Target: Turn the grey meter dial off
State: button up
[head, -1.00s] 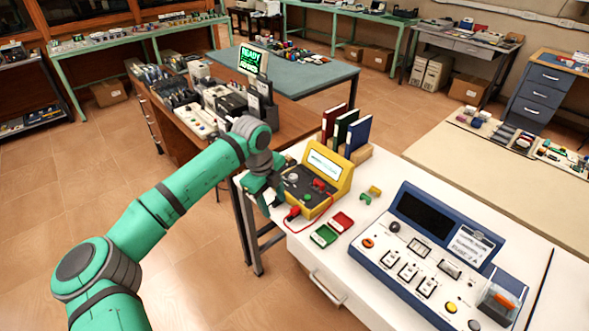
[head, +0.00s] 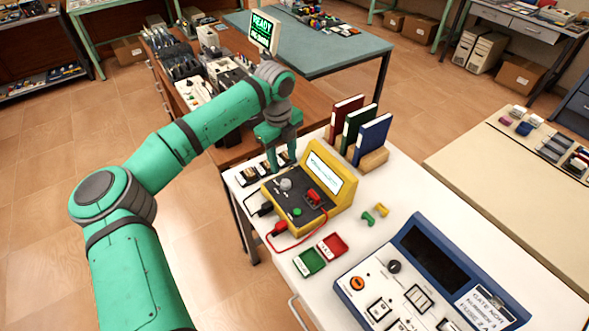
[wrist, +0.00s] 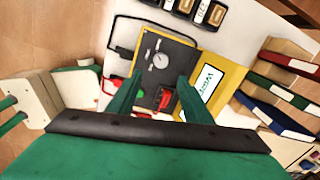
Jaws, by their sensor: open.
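The yellow meter (head: 342,202) stands on the white table, with a dark panel and a lit screen (head: 326,172). Its grey dial (head: 286,184) sits at the panel's upper left in the head view; the wrist view shows the dial (wrist: 160,60) with a pointer mark. A green button (head: 297,212) and a red part (head: 314,196) share the panel. My gripper (head: 281,162) is open and empty, pointing down near the meter's back left corner. In the wrist view its fingers (wrist: 152,92) straddle the view of the panel. Contact with the meter is not visible.
Red and black leads run from the meter's front. Books (head: 360,136) stand behind it, and small dark-and-gold items (head: 248,174) lie to its left. A blue-framed console (head: 440,262) is at right.

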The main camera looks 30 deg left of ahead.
aim_at(286, 183)
jog(key=f, duration=1)
jog(key=shift+w+f, duration=0.35)
jog(key=shift+w, duration=0.05)
jog(key=shift+c, duration=0.4)
jog(key=c, duration=1)
